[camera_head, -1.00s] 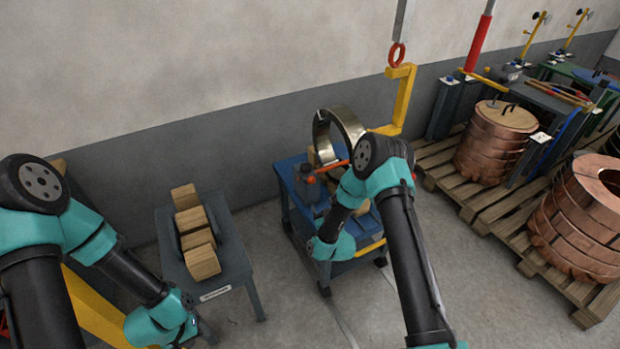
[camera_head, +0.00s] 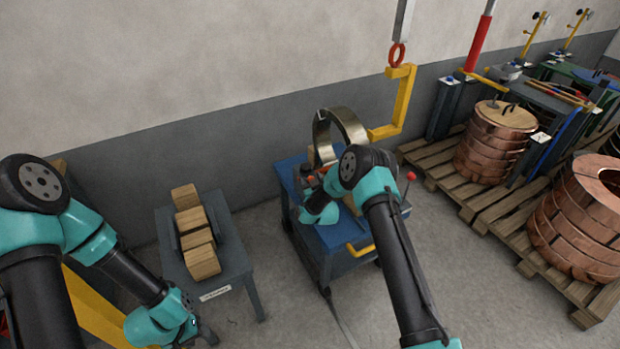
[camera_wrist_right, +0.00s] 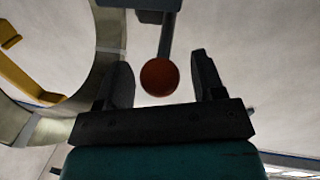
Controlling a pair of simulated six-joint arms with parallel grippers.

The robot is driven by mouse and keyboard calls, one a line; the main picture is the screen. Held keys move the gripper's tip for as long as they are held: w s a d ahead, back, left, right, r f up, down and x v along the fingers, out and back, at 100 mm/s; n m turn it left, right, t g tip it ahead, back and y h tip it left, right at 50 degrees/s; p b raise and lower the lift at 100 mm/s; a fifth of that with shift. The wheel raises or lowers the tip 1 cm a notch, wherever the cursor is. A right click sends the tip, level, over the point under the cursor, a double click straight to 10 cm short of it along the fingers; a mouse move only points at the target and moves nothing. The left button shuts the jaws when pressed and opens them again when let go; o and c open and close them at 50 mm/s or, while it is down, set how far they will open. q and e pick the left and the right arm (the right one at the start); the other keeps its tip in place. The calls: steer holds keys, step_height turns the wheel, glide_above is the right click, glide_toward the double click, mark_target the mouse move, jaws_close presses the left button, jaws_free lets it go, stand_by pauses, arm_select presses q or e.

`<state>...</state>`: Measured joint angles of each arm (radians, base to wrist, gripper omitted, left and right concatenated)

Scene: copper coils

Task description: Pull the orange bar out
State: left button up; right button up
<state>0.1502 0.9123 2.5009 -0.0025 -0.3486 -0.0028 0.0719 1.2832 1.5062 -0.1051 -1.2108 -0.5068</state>
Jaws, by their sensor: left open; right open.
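The orange bar shows in the head view only as a small orange bit (camera_head: 311,180) by the cart's left side; my right arm hides most of it. In the right wrist view a round orange-red end (camera_wrist_right: 160,77) appears between the two fingers of my right gripper (camera_wrist_right: 162,80), which is open; I cannot tell whether they touch. In the head view my right wrist is over the cart's front left, and its fingers are hard to make out. My left gripper (camera_head: 204,334) is open and empty, low in front of the small table.
A steel ring (camera_head: 345,128) stands on the blue cart (camera_head: 340,237). It fills the left of the wrist view. Wooden blocks (camera_head: 190,221) sit on the table (camera_head: 229,239). Copper coils (camera_head: 495,143) stand on pallets at right.

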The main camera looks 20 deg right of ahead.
steer(key=shift+w, duration=0.95)
steer(key=shift+c, duration=0.3)
